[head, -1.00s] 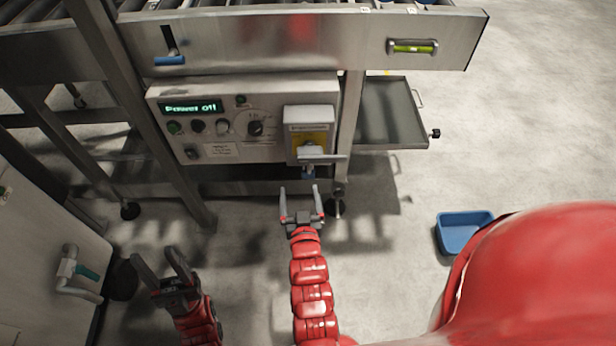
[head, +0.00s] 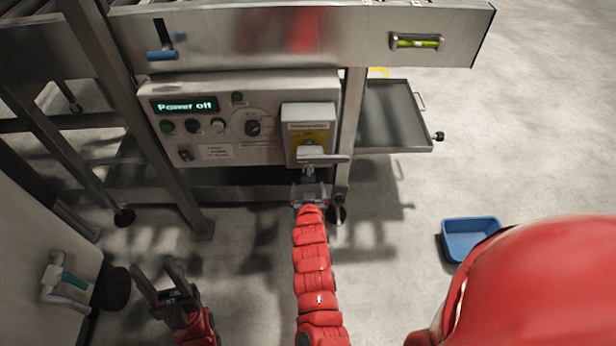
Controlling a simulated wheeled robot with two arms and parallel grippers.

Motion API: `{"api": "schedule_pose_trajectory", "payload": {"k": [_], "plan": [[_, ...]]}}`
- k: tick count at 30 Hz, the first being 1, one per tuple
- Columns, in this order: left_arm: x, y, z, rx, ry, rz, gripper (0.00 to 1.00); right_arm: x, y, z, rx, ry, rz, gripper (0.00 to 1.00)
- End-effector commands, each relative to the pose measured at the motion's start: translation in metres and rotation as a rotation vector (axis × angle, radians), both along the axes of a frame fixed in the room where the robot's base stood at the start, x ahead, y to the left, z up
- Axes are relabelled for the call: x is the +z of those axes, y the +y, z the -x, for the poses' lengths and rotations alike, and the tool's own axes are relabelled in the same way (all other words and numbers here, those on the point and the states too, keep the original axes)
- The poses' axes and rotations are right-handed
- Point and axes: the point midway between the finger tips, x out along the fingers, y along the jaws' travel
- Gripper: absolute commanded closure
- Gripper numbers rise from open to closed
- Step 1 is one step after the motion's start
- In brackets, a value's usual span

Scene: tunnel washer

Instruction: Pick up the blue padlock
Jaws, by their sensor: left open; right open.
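My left gripper (head: 160,272) is open and empty over the floor at the lower left, far from the padlock.
The switch box (head: 309,124) sits on the panel (head: 215,153), whose display reads "Power off". A steel frame leg (head: 349,125) stands just right of it. A grey tray (head: 395,112) and a blue bin (head: 470,238) are at the right. Floor between is clear.

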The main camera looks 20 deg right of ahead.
Motion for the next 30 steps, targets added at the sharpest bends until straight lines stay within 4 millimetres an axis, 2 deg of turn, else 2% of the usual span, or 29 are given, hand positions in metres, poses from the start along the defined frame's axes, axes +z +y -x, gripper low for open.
{"api": "schedule_pose_trajectory", "payload": {"k": [6,9,18,30], "plan": [[-0.011,0.0,0.0,0.0,0.0,0.0,0.5,-0.015,-0.012,-0.03,-0.001,-0.001,0.001,0.1],[-0.014,0.0,0.0,0.0,0.0,0.0,0.5,-0.02,-0.013,-0.038,0.001,0.003,-0.002,0.1],[-0.013,0.0,0.0,0.0,0.0,0.0,0.5,-0.019,-0.014,-0.042,0.0,0.002,-0.001,0.12],[-0.013,0.0,0.0,0.0,0.0,0.0,0.5,-0.019,-0.014,-0.042,0.001,0.001,-0.001,0.84]]}}
